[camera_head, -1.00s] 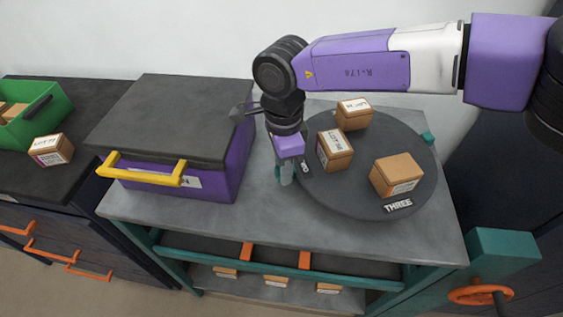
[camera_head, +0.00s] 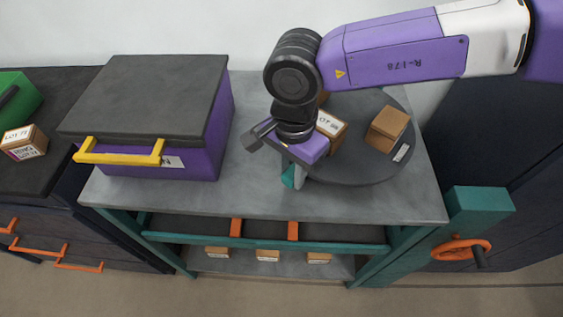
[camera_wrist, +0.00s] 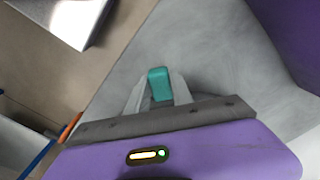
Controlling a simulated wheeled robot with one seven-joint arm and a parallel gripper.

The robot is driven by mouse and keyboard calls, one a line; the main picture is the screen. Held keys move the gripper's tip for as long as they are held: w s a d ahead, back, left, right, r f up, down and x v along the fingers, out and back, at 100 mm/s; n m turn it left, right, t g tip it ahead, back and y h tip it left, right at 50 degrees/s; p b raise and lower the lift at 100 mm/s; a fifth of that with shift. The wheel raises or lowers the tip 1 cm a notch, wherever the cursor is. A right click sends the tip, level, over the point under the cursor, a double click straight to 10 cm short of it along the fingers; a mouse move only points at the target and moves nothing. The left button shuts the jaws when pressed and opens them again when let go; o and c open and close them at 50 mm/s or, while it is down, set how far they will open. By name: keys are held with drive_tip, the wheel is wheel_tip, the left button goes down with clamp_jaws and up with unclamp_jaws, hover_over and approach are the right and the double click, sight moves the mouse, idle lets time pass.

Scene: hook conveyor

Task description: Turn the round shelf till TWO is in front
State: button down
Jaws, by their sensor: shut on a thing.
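The round shelf (camera_head: 362,172) is a dark grey disc on the grey table. A cardboard box (camera_head: 388,127) stands on its right part, and a second box (camera_head: 333,128) stands nearer the middle, partly behind my gripper. A label on the rim at the right is turned too far aside to read. My gripper (camera_head: 292,179) is at the front left edge of the disc, shut on a teal knob (camera_head: 288,176). The knob also shows between the fingers in the wrist view (camera_wrist: 159,84). A third box is almost wholly hidden behind my arm.
A purple case (camera_head: 200,150) with a dark lid and yellow handle (camera_head: 120,153) stands left of the disc. A teal post with an orange handwheel (camera_head: 461,249) is at the right. The table's front strip (camera_head: 370,203) is clear.

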sight(356, 163)
drive_tip(key=s+d+n, duration=0.2)
drive_tip(key=d, duration=0.1)
drive_tip(key=shift+s+d+n+b, duration=0.15)
drive_tip(key=shift+d+n+b, duration=0.15)
drive_tip(key=shift+b, duration=0.1)
drive_tip(key=shift+s+d+n, duration=0.25)
drive_tip(key=shift+d+n, duration=0.1)
drive_tip(key=shift+d, duration=0.25)
drive_tip(key=shift+s+d+n, duration=0.2)
drive_tip(key=shift+d+n, duration=0.15)
drive_tip(key=shift+d, duration=0.2)
drive_tip(key=shift+s+d+n+b, duration=0.25)
drive_tip(key=shift+d+n, duration=0.2)
drive_tip(key=shift+d, duration=0.35)
drive_tip(key=shift+s+d+n+b, duration=0.15)
drive_tip(key=shift+d+n+b, duration=0.25)
drive_tip(key=shift+d, duration=0.35)
drive_tip(key=shift+s+d+r+n, duration=0.15)
drive_tip(key=shift+d+n, duration=0.7)
drive_tip(key=shift+d, duration=0.5)
drive_tip(key=c, duration=1.1)
unclamp_jaws()
